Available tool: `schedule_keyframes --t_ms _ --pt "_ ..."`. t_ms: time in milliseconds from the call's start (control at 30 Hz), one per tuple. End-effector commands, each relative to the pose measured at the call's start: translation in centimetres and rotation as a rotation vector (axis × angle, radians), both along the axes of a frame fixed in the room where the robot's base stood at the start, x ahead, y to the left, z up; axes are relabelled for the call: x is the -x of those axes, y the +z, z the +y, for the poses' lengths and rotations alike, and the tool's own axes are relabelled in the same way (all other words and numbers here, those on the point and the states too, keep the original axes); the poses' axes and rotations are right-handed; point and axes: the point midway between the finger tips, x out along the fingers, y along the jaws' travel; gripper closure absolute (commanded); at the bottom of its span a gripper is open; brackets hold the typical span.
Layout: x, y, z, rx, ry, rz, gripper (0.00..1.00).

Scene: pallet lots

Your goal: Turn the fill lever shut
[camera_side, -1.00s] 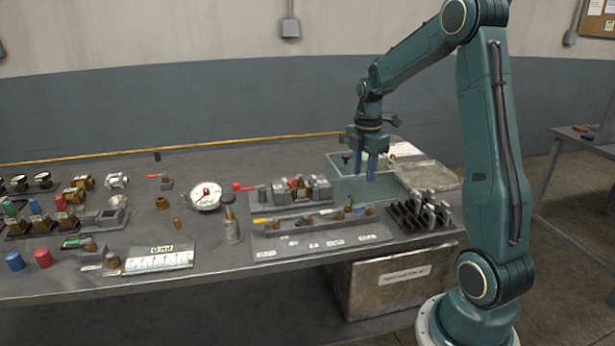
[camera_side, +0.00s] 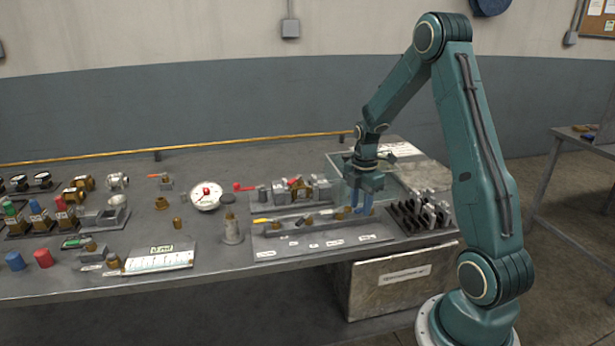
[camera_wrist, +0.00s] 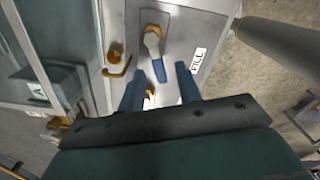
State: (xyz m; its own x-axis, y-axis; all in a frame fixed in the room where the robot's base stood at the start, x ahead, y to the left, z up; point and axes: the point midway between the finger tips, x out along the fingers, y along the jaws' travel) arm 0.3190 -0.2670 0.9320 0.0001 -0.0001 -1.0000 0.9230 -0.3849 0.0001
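In the wrist view a lever with a blue handle (camera_wrist: 159,68) on a brass and white valve body stands on a grey plate, beside a label reading FILL (camera_wrist: 198,61). My gripper (camera_wrist: 159,70) is open, with one blue finger on each side of the blue handle's end. I cannot tell whether either finger touches it. In the side view my gripper (camera_side: 362,203) points down at the right end of the labelled valve board (camera_side: 320,243), and its fingers and the small parts there hide the lever.
A brass fitting with a yellow handle (camera_wrist: 117,67) is close left of the lever in the wrist view. A clear tank (camera_side: 335,165) stands behind my gripper, a black rack (camera_side: 405,220) to its right. A red-handled valve (camera_side: 245,187) and gauge (camera_side: 205,195) are further left.

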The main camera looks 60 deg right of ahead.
Motion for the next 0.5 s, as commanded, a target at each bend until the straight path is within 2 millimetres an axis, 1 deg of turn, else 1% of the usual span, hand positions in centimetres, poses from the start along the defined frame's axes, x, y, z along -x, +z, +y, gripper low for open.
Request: schedule_keyframes --t_ms 133,167,300,333,500 --pt "0.01 0.00 0.00 0.000 0.000 0.000 0.66" --pt "0.01 0.00 0.00 0.000 0.000 0.000 0.70" --pt "0.01 0.01 0.00 0.000 0.000 0.000 0.97" --pt "0.01 0.01 0.00 0.000 0.000 0.000 1.00" --pt "-0.01 0.02 0.00 0.000 -0.003 0.000 1.00"
